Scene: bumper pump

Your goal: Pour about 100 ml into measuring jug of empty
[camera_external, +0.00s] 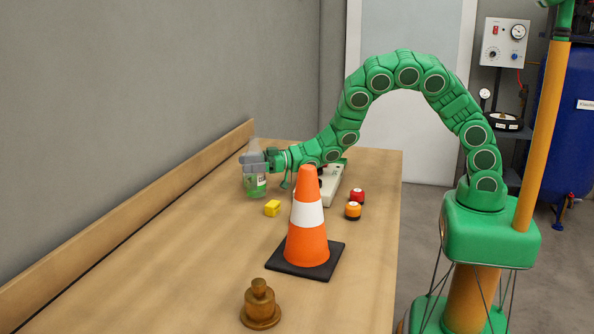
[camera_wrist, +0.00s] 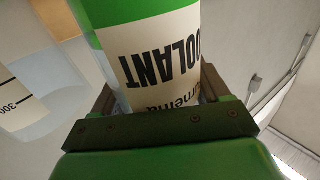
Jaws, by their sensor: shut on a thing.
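In the wrist view, a coolant bottle (camera_wrist: 155,60) with a cream label and green band stands between my gripper's jaws (camera_wrist: 160,115); they are shut on it. Its lettering looks inverted in the picture. Pale liquid seems to show inside the jug; how much is unclear. In the external view, my gripper (camera_external: 258,162) is over the far part of the bench. Clear walls and a green patch show just below it; bottle and jug overlap there. The bottle's mouth is not visible.
An orange-white cone (camera_external: 307,215) stands mid-bench. The left near bench is clear.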

